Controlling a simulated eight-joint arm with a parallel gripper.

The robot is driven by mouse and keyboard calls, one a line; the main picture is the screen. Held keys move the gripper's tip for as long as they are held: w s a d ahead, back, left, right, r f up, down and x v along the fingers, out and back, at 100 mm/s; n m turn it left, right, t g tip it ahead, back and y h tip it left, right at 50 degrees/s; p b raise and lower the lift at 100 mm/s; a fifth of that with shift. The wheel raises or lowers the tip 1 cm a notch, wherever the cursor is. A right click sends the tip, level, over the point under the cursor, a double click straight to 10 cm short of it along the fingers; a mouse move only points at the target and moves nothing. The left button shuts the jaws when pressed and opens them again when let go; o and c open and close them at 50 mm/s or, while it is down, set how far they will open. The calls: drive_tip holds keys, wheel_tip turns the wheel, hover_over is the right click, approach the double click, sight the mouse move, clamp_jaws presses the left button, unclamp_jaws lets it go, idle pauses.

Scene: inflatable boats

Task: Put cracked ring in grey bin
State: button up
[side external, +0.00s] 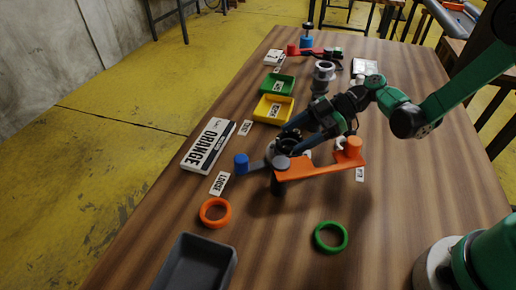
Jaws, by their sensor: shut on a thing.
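The grey bin (231,262) stands at the near left of the table, empty as far as I see; its near end is cut off. An orange ring (204,217) lies flat just beyond it. A green ring (318,242) lies flat to the right. I cannot tell whether either is cracked. My gripper (291,136) is low over the middle of the table, at a fixture with a grey arm with a blue knob (241,163) and an orange arm (318,166) with an orange knob. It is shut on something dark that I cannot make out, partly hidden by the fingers.
Yellow (289,119) and green (266,87) trays stand along the left side. A white ORANGE sign (208,145) and a LOOSE label (219,183) lie nearby. A second knobbed fixture (320,53) is at the back. The near middle is clear around the rings.

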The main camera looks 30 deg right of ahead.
drive_tip(key=shift+f, duration=0.2)
drive_tip(key=o, duration=1.2)
drive_tip(key=shift+o, duration=0.2)
drive_tip(key=v, duration=0.5)
drive_tip(key=shift+d, duration=0.1)
drive_tip(key=shift+d+r, duration=0.1)
drive_tip(key=shift+r, duration=0.1)
drive_tip(key=s+r+m+t+h, duration=0.1)
drive_tip(key=s+r+m+h, duration=0.1)
drive_tip(key=m+h, duration=0.1)
drive_tip(key=s+d+r+m+t+h, duration=0.1)
drive_tip(key=s+r+m+h, duration=0.1)
drive_tip(key=m+h, duration=0.2)
drive_tip(key=s+d+r+m+t+h, duration=0.1)
drive_tip(key=s+r+m+t+h, duration=0.1)
drive_tip(key=m, duration=0.5)
drive_tip(key=shift+s+r+h, duration=0.1)
drive_tip(key=shift+s+h, duration=0.4)
drive_tip(key=shift+h, duration=0.6)
drive_tip(key=shift+s+d+r+m+t+h, duration=0.25)
drive_tip(key=shift+s+d+m+t+h, duration=0.15)
drive_tip(key=shift+m, duration=0.5)
